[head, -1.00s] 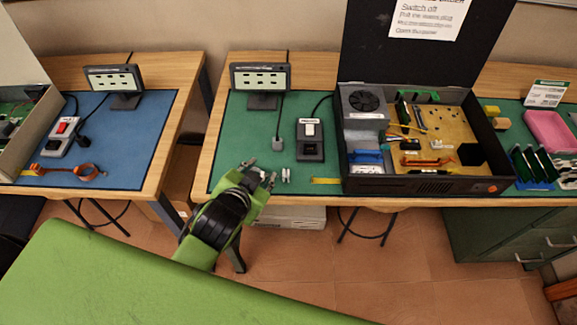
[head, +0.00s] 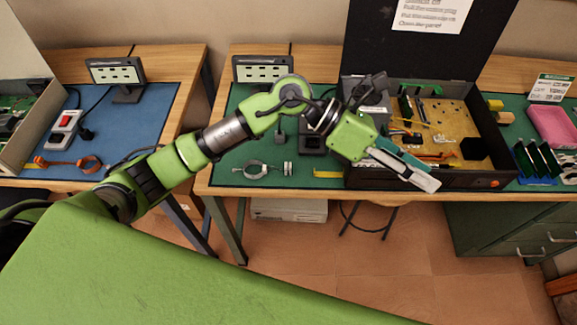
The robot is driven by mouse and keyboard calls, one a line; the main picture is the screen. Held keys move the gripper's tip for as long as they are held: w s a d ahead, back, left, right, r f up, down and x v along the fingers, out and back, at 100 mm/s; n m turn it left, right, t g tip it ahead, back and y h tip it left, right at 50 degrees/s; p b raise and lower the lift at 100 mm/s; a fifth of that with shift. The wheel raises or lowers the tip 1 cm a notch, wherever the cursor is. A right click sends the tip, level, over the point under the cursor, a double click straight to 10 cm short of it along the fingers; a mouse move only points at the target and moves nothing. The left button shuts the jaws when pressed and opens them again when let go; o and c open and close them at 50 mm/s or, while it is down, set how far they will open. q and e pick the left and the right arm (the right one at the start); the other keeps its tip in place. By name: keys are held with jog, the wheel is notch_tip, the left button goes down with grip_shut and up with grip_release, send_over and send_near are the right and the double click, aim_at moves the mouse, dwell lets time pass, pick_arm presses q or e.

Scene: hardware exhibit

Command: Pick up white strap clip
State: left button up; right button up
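A pale grey-white ring-shaped strap (head: 265,171), which looks like the white strap clip, lies on the green mat near the table's front edge. Small pale pieces (head: 288,168) stand close to its right side. My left arm reaches across above the table, and its wrist and gripper (head: 408,170) are over the front left of the open computer case, right of the strap and apart from it. Long pale and teal parts point down to the right there. The viewing angle does not show whether the fingers are open or shut. My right gripper is not in view.
The open black case (head: 493,128) holds boards and wires. A small screen (head: 262,68) stands behind. My arm partly hides the switch box (head: 312,140). An orange strap (head: 85,164) lies on the blue mat (head: 140,120). A pink tray (head: 553,127) is at right.

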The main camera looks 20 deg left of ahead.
pick_arm(q)
jog(key=w+a+f+m+y, duration=0.2)
jog(key=a+f+y, duration=0.2)
jog(key=a+f, duration=0.1)
jog(key=t+y, duration=0.1)
jog(key=y, duration=0.9)
send_over(289, 165)
notch_tip(289, 165, down, 4)
jog(key=f, duration=0.3)
jog(key=f+p, duration=0.1)
jog(key=f, duration=0.1)
jog(key=f+p, duration=0.1)
jog(key=f, duration=0.2)
jog(key=shift+d+f, duration=0.1)
jog(key=shift+d, duration=0.15)
jog(key=f, duration=0.1)
jog(key=f+p, duration=0.1)
jog(key=f, duration=0.1)
jog(key=f+p, duration=0.1)
jog(key=shift+a+f, duration=0.3)
jog(key=shift+f, duration=0.4)
jog(key=c, duration=0.8)
